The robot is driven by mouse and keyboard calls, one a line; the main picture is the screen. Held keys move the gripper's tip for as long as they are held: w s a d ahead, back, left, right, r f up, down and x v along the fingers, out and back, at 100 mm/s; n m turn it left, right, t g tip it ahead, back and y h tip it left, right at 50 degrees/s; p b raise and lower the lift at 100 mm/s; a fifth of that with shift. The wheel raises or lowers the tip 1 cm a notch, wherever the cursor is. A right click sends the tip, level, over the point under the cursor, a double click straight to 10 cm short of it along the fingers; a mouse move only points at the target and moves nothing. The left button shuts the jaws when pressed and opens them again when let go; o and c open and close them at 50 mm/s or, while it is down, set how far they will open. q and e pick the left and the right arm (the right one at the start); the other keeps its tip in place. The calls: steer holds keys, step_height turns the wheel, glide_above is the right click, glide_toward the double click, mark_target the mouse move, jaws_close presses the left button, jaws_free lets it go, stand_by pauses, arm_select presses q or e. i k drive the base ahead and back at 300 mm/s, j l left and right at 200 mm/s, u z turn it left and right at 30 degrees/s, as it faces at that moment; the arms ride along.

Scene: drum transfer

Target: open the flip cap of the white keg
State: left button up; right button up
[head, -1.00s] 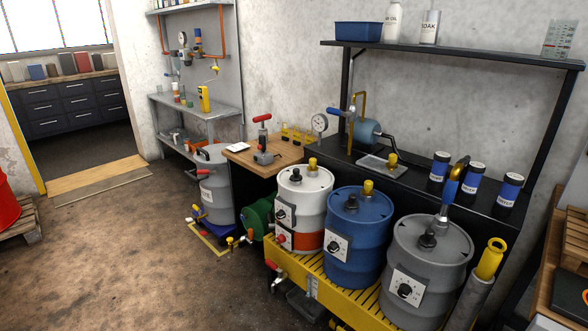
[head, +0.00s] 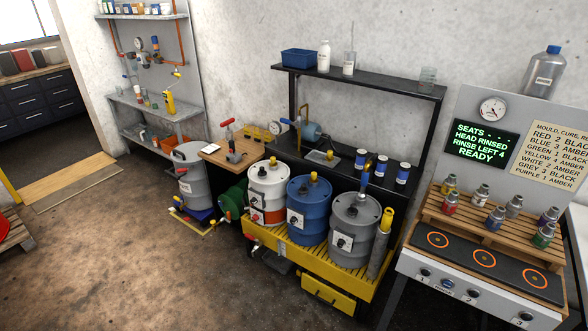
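The white keg (head: 268,184) stands at the left end of a yellow slatted platform, with an orange band low on its side. Dark and yellow fittings (head: 273,162) show on its lid. They are too small to tell which is the flip cap or whether it is open. A blue keg (head: 308,215) stands to its right, then a grey keg (head: 353,225). Neither of my grippers shows in the head view.
The yellow platform (head: 290,252) carries the kegs. A black bench with a shelf (head: 360,82) stands behind them. At right is a station with a green-lettered screen (head: 482,143), small bottles and ringed pads (head: 483,258). The brown floor (head: 130,270) at left is clear.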

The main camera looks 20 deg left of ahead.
mark_target(262, 172)
steer(key=i+j+z, duration=0.2)
steer(key=j+z, duration=0.2)
steer(key=i+j+z, duration=0.15)
steer(key=j+z, duration=0.15)
steer(key=z, duration=0.15)
steer(key=j+z, duration=0.4)
steer(key=i, duration=0.05)
